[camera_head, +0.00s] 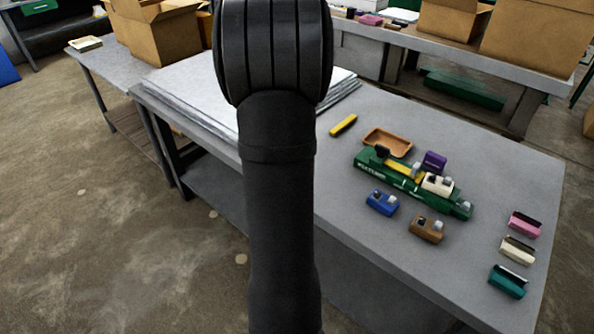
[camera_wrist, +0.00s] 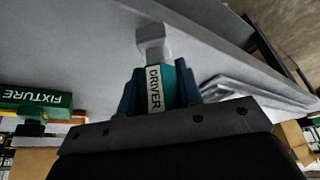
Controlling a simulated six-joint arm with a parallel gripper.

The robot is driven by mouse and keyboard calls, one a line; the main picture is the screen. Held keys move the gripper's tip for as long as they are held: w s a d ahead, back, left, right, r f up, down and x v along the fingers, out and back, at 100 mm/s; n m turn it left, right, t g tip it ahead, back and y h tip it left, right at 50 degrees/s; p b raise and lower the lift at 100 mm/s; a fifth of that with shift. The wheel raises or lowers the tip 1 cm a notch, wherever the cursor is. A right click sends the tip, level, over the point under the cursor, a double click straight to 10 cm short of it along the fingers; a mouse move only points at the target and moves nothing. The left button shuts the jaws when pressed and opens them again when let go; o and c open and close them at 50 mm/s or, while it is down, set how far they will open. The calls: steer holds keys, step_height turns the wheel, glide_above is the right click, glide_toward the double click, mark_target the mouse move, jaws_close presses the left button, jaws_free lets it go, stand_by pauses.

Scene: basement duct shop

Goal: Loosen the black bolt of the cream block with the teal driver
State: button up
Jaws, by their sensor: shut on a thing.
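In the wrist view my gripper (camera_wrist: 160,88) is shut on the teal driver (camera_wrist: 181,84), which has a white DRIVER label and a grey squared end pointing away from me. The driver appears clear of the green fixture (camera_wrist: 38,100), seen at the left edge. In the head view the fixture (camera_head: 409,187) lies on the table, with the cream block (camera_head: 438,181) toward its right end. The block shows grey and dark parts on top; I cannot make out which is the black bolt. My gripper and the driver are hidden behind my arm in the head view.
A purple block (camera_head: 434,160), a blue block (camera_head: 381,202) and a brown block (camera_head: 427,229) surround the fixture. A brown tray (camera_head: 388,142) is behind it. Pink (camera_head: 524,223), cream (camera_head: 517,250) and teal (camera_head: 507,282) pieces line the right side. White sheets (camera_head: 190,99) lie left.

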steer(key=w+d+r+m, duration=0.1)
steer(key=d, duration=0.4)
steer(key=w+d+r+m, duration=0.1)
steer(key=w+d+r, duration=0.1)
steer(key=d, duration=0.4)
step_height(320, 180, up, 9)
steer(key=m+g+h, duration=0.1)
steer(key=m+h, duration=0.2)
steer(key=m, duration=0.2)
glide_above(433, 175)
steer(key=shift+w+d+f, duration=0.1)
steer(key=shift+d+f, duration=0.05)
steer(key=shift+f, duration=2.1)
steer(key=shift+f, duration=0.95)
steer(key=shift+y, duration=0.3)
steer(key=shift+n+t+y, duration=0.4)
steer(key=shift+n+y, duration=0.1)
steer(key=shift+n, duration=1.2)
